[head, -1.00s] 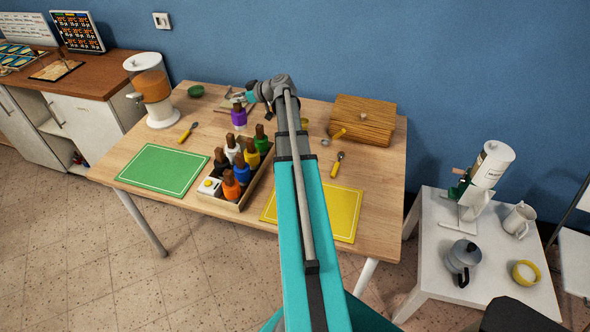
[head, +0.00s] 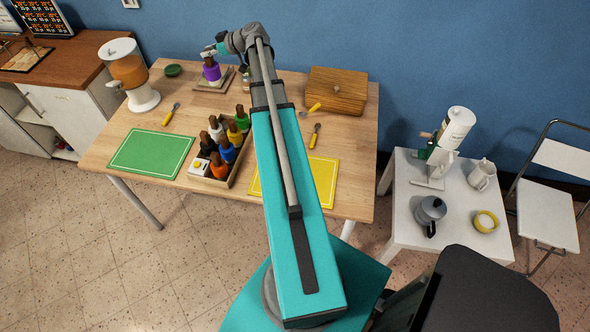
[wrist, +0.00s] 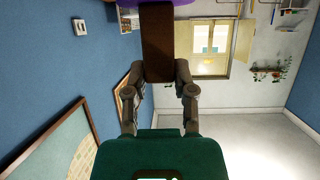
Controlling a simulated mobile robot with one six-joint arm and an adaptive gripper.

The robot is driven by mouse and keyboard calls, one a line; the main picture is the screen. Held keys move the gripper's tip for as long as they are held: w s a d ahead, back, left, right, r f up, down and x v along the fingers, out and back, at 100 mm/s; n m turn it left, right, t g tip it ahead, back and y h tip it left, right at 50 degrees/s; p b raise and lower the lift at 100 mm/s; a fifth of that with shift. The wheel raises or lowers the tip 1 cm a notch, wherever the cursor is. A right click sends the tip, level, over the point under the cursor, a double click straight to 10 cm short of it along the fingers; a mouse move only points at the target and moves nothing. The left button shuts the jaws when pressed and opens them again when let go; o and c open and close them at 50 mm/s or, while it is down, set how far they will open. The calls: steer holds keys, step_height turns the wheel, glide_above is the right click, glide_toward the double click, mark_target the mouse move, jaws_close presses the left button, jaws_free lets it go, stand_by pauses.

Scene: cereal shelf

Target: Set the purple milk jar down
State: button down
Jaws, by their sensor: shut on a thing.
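The purple milk jar (head: 211,73) is upright at the back left of the wooden table in the head view. My gripper (head: 209,55) is at its top and shut on its brown lid. In the wrist view my gripper (wrist: 160,72) has its two fingers on either side of the brown lid, and a strip of the purple jar (wrist: 165,4) shows at the top edge. The jar is over or on a small flat tray (head: 201,87); I cannot tell whether its base touches it.
A crate (head: 236,177) of several coloured jars stands nearer, with green (head: 150,153) and yellow (head: 322,180) mats beside it. A juice dispenser (head: 128,72) and a green bowl (head: 173,70) are to the left. A wooden box (head: 337,92) is at the back right.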

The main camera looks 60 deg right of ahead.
step_height(320, 180, up, 8)
steer(key=p, duration=0.7)
steer(key=shift+r, duration=0.15)
steer(key=shift+d, duration=0.1)
